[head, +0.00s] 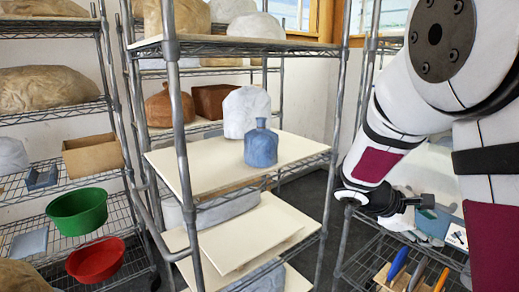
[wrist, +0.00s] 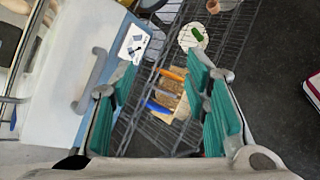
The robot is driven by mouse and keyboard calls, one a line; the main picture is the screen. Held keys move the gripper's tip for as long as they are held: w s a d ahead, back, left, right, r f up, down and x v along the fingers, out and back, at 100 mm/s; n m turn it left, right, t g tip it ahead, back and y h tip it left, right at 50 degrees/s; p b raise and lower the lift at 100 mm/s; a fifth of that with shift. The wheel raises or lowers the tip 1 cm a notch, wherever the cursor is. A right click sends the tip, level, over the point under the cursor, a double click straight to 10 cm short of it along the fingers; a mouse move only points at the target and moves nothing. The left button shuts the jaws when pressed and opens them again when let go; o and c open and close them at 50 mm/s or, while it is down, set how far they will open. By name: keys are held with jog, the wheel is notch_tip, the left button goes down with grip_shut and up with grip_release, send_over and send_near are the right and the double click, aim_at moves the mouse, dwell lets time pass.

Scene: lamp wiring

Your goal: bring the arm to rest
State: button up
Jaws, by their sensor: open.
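My arm (head: 405,110) hangs in from the upper right of the head view, bent, with its end low at the right. My gripper (head: 428,204) is small and partly lost against the clutter there. In the wrist view my gripper (wrist: 165,80) shows two teal-lined fingers spread apart. Nothing is held between them. Behind the gap, at a distance, are a wire shelf and a wooden holder (wrist: 172,92) with orange- and blue-handled tools.
A shelf rack with cream boards (head: 215,165) carries a blue bottle (head: 261,145) in the middle. A green bowl (head: 77,211) and a red bowl (head: 96,260) are on the left rack. The wooden holder (head: 400,280) is at the lower right.

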jog(key=s+a+r+m+t+y, duration=0.1)
jog(key=s+a+r+m+y, duration=0.2)
jog(key=s+a, duration=0.3)
jog(key=s+a+r+m+t+y+p, duration=0.1)
jog(key=s+a+r+m+y, duration=0.2)
jog(key=s+a, duration=0.3)
jog(key=s+a+r+m+t+y+p, duration=0.1)
jog(key=s+a+r+m+y, duration=0.2)
jog(key=s, duration=1)
jog(key=a+m+y, duration=0.1)
jog(key=a+y, duration=0.1)
jog(key=a, duration=0.1)
jog(key=shift+s+a+y, duration=0.25)
jog(key=shift+a+y, duration=0.05)
jog(key=shift+a, duration=0.05)
jog(key=shift+c, duration=0.4)
